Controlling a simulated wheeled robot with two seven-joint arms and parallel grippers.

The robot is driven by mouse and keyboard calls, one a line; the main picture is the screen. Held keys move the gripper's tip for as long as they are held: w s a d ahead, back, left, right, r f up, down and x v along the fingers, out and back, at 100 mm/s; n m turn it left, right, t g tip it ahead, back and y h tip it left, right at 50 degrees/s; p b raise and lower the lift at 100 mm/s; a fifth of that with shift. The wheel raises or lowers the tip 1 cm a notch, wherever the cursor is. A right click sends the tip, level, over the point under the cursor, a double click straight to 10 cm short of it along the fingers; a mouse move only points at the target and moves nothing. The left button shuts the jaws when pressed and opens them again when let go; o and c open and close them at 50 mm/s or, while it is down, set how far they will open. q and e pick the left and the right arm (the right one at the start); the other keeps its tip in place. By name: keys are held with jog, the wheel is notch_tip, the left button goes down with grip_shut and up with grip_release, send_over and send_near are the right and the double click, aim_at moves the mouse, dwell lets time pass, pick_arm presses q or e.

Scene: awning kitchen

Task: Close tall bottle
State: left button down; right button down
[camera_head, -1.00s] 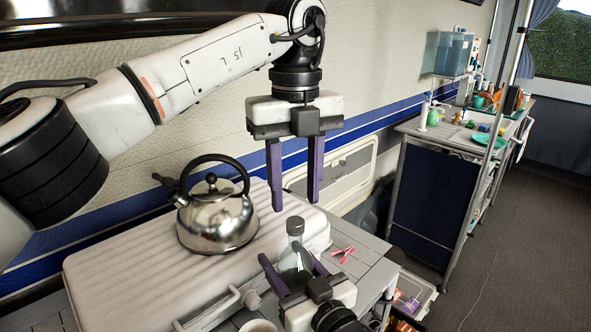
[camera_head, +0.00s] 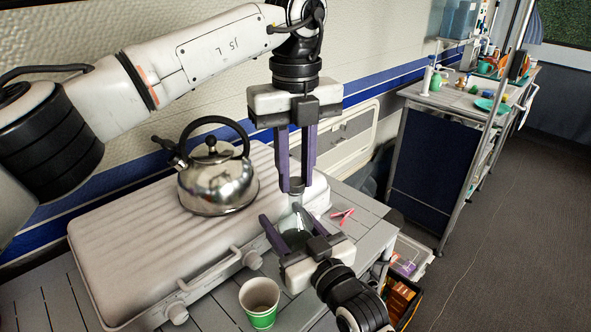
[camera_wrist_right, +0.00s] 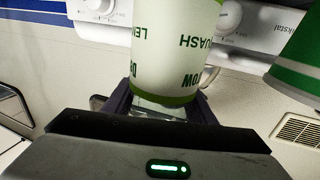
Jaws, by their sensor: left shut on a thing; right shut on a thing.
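The tall clear bottle (camera_head: 297,222) stands upright at the right end of the counter, beside the ribbed case. A dark grey cap (camera_head: 296,187) shows at its top. My left gripper (camera_head: 295,188) points straight down from above, its purple fingers shut around the cap. My right gripper (camera_head: 292,232) comes from the front and is shut on the bottle's body, one finger on each side. In the right wrist view, clear glass (camera_wrist_right: 160,108) shows between the fingers. A white surface with green upside-down lettering (camera_wrist_right: 170,45) fills the middle there; I cannot tell whether it belongs to the bottle.
A steel kettle (camera_head: 217,180) stands on the ribbed case (camera_head: 120,235), left of my left gripper. A green and white paper cup (camera_head: 260,305) stands in front, close to my right gripper. A pink item (camera_head: 342,214) lies right of the bottle. A crate (camera_head: 408,258) is below the edge.

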pick_arm(q)
jog(key=m, duration=0.8)
jog(key=shift+m, duration=0.4)
jog(key=m, duration=0.9)
jog(key=c, duration=1.5)
grip_release()
jog(key=shift+o, duration=0.2)
notch_tip(320, 180, up, 12)
